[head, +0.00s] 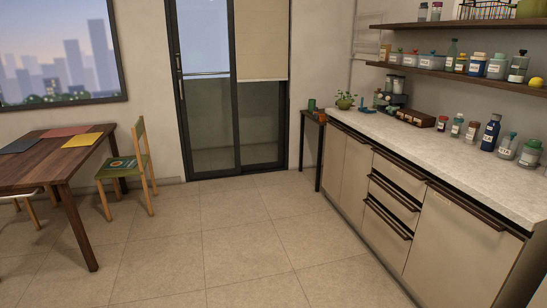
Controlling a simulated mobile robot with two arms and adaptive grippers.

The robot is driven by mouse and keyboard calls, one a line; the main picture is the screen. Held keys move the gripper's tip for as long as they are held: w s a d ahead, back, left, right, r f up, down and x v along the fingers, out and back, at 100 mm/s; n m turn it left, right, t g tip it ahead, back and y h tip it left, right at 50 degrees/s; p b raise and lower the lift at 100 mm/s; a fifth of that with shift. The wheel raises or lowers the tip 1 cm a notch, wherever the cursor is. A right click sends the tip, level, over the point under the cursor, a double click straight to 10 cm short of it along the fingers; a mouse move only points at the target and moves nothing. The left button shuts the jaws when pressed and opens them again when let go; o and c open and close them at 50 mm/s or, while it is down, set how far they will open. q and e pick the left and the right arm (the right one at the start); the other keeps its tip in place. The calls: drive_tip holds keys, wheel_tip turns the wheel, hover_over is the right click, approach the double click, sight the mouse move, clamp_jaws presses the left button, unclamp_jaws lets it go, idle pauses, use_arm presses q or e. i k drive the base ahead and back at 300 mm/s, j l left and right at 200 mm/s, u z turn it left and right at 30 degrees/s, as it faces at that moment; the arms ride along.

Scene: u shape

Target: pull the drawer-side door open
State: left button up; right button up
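A low beige cabinet run with a pale stone countertop (440,150) stands along the right wall. Its stack of drawers (392,205) has dark bar handles and appears closed. A wide door panel (445,248) sits to the right of the drawers, with a long dark handle (466,205) along its top edge. Narrower door panels (355,178) sit to the left of the drawers, under another dark handle (350,132). All these doors look shut. Neither of my grippers is in view.
The tiled floor (235,245) before the cabinet is clear. A wooden table (40,168) and chair (127,166) stand left. A small dark side table (313,118) adjoins the cabinet's far end. Bottles, including a blue one (490,133), stand on the countertop below shelves (460,74).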

sight(358, 163)
drive_tip(key=i, duration=2.1)
